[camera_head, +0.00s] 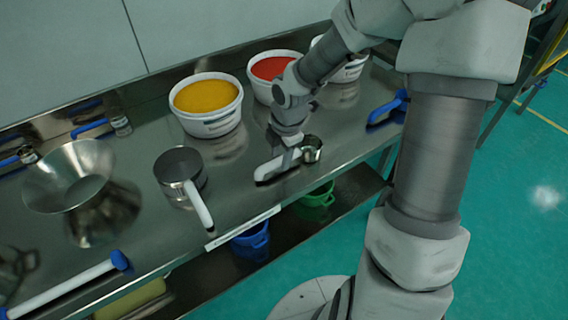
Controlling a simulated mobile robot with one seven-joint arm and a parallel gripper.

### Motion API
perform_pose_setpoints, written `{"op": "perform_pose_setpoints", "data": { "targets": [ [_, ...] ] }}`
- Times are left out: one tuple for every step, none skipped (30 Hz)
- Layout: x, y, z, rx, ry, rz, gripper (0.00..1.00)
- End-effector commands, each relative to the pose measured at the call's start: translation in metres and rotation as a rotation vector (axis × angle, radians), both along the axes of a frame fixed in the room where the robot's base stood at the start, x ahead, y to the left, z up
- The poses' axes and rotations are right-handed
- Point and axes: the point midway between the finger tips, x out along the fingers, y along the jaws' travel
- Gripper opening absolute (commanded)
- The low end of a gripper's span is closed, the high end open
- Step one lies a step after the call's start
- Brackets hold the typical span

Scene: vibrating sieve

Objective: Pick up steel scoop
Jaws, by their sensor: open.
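A small steel scoop (312,149) with a white handle lies on the steel table near its front edge, handle to the left and cup to the right. My gripper (288,153) points down at this scoop's handle, close to the cup. The jaws are open, and I cannot tell whether the handle is between them or whether they touch it. A larger steel scoop or pan (179,166) with a white handle stands further left, its handle pointing toward the front edge.
Tubs of yellow (207,124) and red (263,95) contents stand behind, with a third partly behind my arm. A steel funnel (68,180) sits left, and a blue-ended white tool (75,283) lies front left. A blue-handled tool (387,108) lies right. Buckets sit on the lower shelf.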

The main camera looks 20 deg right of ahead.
Motion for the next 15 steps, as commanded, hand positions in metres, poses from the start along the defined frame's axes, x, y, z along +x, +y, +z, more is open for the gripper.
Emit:
{"op": "perform_pose_setpoints", "data": {
  "targets": [
    [0.001, 0.001, -0.014, 0.001, 0.002, 0.001, 0.44],
    [0.002, 0.001, -0.018, 0.000, 0.002, 0.003, 0.44],
    [0.003, 0.001, -0.023, 0.000, 0.002, 0.003, 0.44],
    [0.004, 0.001, -0.025, 0.000, 0.002, 0.002, 0.44],
    [0.004, 0.001, -0.026, 0.000, 0.001, 0.002, 0.44],
    [0.005, 0.001, -0.027, 0.000, 0.000, 0.001, 0.44],
    [0.005, 0.001, -0.027, 0.000, 0.000, 0.001, 0.44],
    [0.005, 0.001, -0.026, 0.000, 0.000, 0.000, 0.44],
    [0.005, 0.001, -0.026, 0.000, 0.000, 0.000, 0.44],
    [0.005, 0.001, -0.025, 0.000, 0.000, 0.000, 0.44],
    [0.005, 0.001, -0.025, 0.000, 0.000, 0.000, 0.44],
    [0.005, 0.001, -0.025, 0.000, 0.000, 0.000, 0.41],
    [0.005, 0.001, -0.025, 0.000, 0.000, 0.000, 0.35],
    [0.005, 0.001, -0.025, 0.000, 0.000, 0.000, 0.30],
    [0.005, 0.001, -0.025, 0.000, 0.000, 0.000, 0.23]
  ]
}}
